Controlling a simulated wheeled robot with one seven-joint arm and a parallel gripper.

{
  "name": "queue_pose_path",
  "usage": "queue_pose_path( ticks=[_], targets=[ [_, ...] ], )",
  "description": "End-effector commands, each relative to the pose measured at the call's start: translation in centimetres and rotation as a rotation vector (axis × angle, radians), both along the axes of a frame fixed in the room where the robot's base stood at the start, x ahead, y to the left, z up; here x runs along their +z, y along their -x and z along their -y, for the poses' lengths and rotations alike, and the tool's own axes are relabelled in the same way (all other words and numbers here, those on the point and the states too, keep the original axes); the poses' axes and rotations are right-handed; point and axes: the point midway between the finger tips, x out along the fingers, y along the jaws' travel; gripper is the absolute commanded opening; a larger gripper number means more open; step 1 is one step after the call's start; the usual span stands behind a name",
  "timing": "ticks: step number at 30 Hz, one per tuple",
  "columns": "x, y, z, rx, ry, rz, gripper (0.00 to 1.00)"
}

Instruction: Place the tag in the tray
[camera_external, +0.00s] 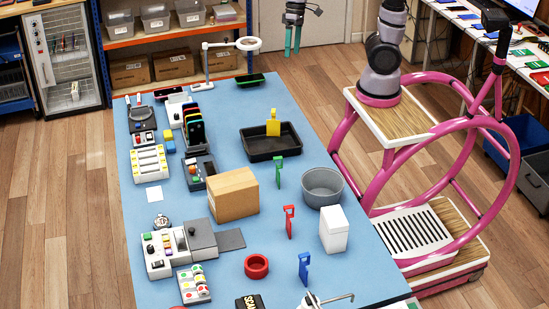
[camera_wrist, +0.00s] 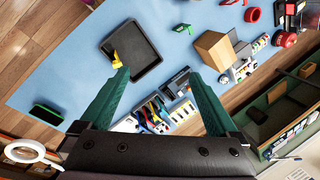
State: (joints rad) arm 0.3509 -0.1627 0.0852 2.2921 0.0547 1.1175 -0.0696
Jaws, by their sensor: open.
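The black tray (camera_external: 258,146) lies on the blue table toward the far right edge; it also shows in the wrist view (camera_wrist: 150,66). A yellow tag (camera_external: 273,124) stands upright at the tray, overlapping its upper right part. In the wrist view the yellow tag (camera_wrist: 116,61) is at the tray's left side; I cannot tell whether it is inside or just beyond the rim. A green tag (camera_external: 279,172), a red tag (camera_external: 289,221) and a blue tag (camera_external: 304,268) stand in a row nearer. My gripper (camera_external: 292,45) is high beyond the far table end, its green fingers open and empty.
A cardboard box (camera_external: 233,194), a grey bowl (camera_external: 322,184) and a white bin (camera_external: 334,230) stand near the tags. A ring lamp (camera_external: 248,44) rises at the far end. Phones in a rack (camera_external: 194,128) and devices crowd the left side. A pink frame stands right.

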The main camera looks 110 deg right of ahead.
Motion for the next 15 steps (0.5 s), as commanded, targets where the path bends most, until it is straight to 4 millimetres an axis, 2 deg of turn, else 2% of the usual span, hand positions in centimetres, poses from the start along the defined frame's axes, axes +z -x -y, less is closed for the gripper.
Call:
queue_pose_path(
  ticks=[1, 6, 12, 15],
  targets=[
    [1.7, 1.1, -1.3, 0.039, 0.037, 0.067, 0.96],
    [5.5, 4.8, -4.1, 0.145, 0.127, 0.270, 0.96],
    [8.0, 8.2, -5.9, 0.227, 0.173, 0.453, 0.96],
    [8.6, 9.0, -6.3, 0.246, 0.181, 0.500, 0.96]
  ],
)
